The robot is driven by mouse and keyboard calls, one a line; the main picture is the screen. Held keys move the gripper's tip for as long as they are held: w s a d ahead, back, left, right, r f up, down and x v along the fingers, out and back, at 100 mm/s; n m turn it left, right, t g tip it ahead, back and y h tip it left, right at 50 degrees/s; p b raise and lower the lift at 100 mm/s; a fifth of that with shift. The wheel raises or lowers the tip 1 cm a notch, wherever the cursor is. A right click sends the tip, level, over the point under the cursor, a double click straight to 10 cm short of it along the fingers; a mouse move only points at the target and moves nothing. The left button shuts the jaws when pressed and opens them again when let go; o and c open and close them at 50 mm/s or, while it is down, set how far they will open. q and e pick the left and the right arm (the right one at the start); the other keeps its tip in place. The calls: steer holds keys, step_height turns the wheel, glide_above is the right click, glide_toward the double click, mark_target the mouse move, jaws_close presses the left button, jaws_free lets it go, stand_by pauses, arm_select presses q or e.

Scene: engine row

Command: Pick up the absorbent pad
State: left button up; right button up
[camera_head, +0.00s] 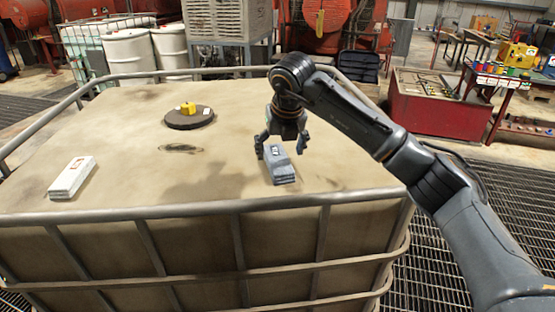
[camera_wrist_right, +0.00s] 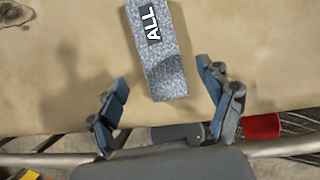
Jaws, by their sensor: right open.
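A grey speckled pad block (camera_head: 282,166) lies on the beige tank top near its front edge. In the right wrist view the grey pad (camera_wrist_right: 168,72) shows a dark label reading "ALL". My right gripper (camera_head: 281,149) is open, pointing down over the grey pad's far end. In the wrist view its fingers (camera_wrist_right: 163,80) stand apart on either side of the pad's near end, with gaps. A white pad-like block (camera_head: 70,178) with a small orange-edged label lies at the tank's left. My left gripper is out of view.
A metal rail (camera_head: 190,211) runs along the tank's front edge. A round dark lid (camera_head: 189,117) with a yellow piece (camera_head: 188,108) sits farther back. The tank top between the white block and grey pad is clear.

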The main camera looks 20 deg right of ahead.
mark_target(279, 162)
steer(key=p+x, duration=0.2)
steer(key=x, duration=0.1)
steer(key=shift+s+d+f, duration=0.1)
steer(key=shift+s+f, duration=0.05)
steer(key=shift+f, duration=0.45)
steer(key=shift+w+f, duration=0.15)
steer(key=shift+w, duration=0.1)
steer(key=shift+s, duration=0.1)
steer(key=c, duration=1.1)
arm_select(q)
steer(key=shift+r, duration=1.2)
arm_select(e)
steer(key=shift+c, duration=0.3)
